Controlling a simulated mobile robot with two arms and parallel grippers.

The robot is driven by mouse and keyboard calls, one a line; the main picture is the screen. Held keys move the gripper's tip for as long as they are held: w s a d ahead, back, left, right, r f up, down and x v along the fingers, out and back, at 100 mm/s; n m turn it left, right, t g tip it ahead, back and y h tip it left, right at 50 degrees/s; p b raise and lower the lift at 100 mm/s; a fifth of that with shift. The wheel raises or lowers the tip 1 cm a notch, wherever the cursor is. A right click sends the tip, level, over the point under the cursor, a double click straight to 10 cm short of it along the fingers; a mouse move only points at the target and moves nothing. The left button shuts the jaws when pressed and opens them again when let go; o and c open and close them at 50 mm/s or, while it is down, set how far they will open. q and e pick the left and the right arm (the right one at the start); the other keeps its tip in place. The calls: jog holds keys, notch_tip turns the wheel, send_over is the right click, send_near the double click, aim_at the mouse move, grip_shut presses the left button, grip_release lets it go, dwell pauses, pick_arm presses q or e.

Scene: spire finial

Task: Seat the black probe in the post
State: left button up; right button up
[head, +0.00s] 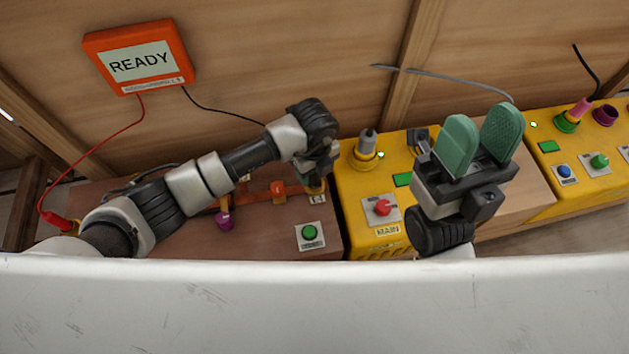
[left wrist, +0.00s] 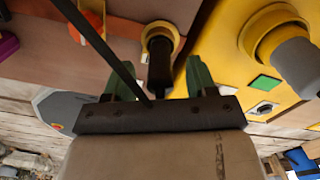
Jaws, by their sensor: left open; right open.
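The black probe (left wrist: 160,68) stands between the green fingers of my left gripper (left wrist: 157,78) in the left wrist view. Its far end is at the yellow-ringed post (left wrist: 167,30); how deep it sits in the ring I cannot tell. The fingers are apart, with a gap on either side of the probe. In the head view my left gripper (head: 318,172) is over the post (head: 316,188), which is partly hidden, and the probe is hidden there. My right gripper (head: 482,125) is open and empty, fingers up, in front of the yellow boxes.
A black lead (left wrist: 95,45) crosses the left wrist view towards the probe. An orange READY box (head: 138,60) is on the wooden wall. A grey plug (head: 367,143) stands in the yellow MAIN box (head: 350,195) beside the post. A green button (head: 309,233) is in front.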

pick_arm(q)
jog(key=shift+f, duration=0.65)
jog(key=shift+r, duration=0.1)
jog(key=shift+c, duration=0.5)
jog(key=c, duration=0.9)
jog(key=shift+c, duration=0.2)
